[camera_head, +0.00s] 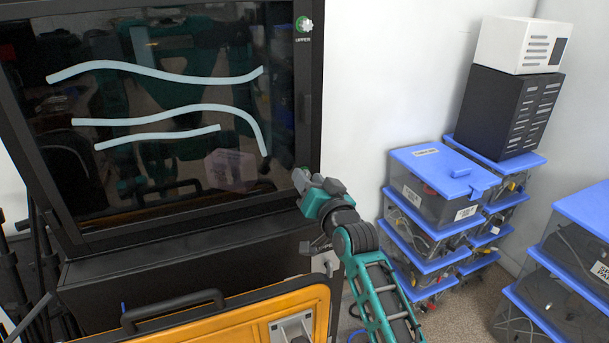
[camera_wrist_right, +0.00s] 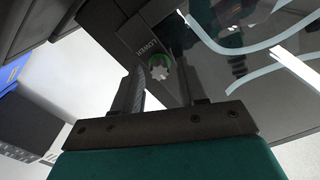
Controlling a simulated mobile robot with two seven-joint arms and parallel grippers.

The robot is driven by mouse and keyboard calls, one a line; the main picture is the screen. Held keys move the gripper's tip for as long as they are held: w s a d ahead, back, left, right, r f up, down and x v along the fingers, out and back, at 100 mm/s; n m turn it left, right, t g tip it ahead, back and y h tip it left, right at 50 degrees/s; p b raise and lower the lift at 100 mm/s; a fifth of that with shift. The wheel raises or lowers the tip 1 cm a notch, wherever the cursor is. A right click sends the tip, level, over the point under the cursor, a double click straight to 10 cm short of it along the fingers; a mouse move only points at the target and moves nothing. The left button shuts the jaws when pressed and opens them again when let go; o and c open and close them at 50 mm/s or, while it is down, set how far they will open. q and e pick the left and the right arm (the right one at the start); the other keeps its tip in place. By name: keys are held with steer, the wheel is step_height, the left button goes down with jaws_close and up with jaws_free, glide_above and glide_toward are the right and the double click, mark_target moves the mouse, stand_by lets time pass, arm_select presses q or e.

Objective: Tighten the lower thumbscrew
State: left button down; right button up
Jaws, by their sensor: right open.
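In the head view my right gripper (camera_head: 303,181) is at the lower right corner of the case's glass panel (camera_head: 180,100) and hides most of that thumbscrew. My left gripper is not in view.
The upper thumbscrew (camera_head: 304,24) is on the same frame, higher up. An orange case (camera_head: 240,318) with a black handle stands in front. Clear bins with blue lids (camera_head: 440,172), a black box (camera_head: 505,110) and a white box (camera_head: 520,45) stand at right.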

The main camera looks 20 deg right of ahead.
steer(key=shift+s+a, duration=0.15)
steer(key=shift+s, duration=2.6)
steer(key=s, duration=1.3)
steer(key=shift+a+b, duration=0.35)
